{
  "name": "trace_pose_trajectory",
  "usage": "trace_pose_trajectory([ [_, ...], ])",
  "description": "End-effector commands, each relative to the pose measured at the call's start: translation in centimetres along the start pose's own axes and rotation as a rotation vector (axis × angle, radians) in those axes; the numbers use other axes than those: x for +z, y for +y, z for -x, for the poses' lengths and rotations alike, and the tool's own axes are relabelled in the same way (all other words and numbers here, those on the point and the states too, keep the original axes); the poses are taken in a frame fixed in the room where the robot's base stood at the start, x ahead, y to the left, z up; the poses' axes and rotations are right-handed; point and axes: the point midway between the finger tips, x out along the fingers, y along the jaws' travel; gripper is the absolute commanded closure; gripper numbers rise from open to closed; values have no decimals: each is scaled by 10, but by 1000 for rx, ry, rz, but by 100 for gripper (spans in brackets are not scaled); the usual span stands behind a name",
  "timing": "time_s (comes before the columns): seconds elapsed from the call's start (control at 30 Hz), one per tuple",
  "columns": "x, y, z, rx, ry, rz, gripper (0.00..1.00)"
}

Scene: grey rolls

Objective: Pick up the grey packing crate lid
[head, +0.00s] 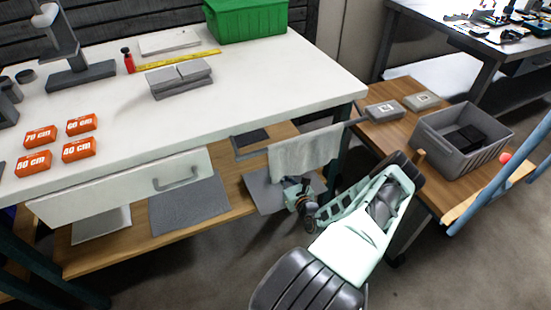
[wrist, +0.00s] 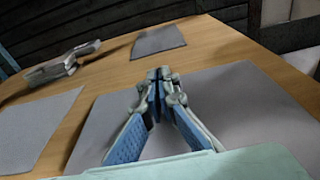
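Several flat grey panels lie on the lower wooden shelf; none is marked as the packing crate lid, so I cannot tell for certain which it is. The one nearest my gripper is a plain grey panel (head: 263,194), partly hidden by the towel and gripper. It also fills the lower middle of the wrist view (wrist: 245,105). My gripper (head: 300,192) is over this panel's right part. In the wrist view, my gripper's fingertips (wrist: 159,78) are together, overlapping the panel's far edge. I see nothing between them, and cannot tell if they touch the panel.
Other grey panels lie on the shelf: one left (head: 188,205), one behind (head: 252,137). A towel (head: 308,152) hangs on a rail above my gripper. The white workbench (head: 250,85) overhangs the shelf. A grey crate (head: 475,165) stands on a wooden table at right.

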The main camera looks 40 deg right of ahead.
Motion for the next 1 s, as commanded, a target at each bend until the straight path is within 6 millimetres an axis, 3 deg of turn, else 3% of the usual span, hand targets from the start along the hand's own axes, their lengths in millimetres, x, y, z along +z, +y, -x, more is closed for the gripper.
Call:
trace_pose_trajectory([
  [0.03, -10, 2, 9, 2, 25, -6, 100],
  [0.1, -12, 2, 13, 2, 24, -6, 100],
  [0.43, -13, 2, 13, 1, 24, -5, 100],
  [0.67, 4, 1, 15, 2, 22, -3, 100],
  [1.0, 6, -6, 14, 3, 14, 1, 100],
])
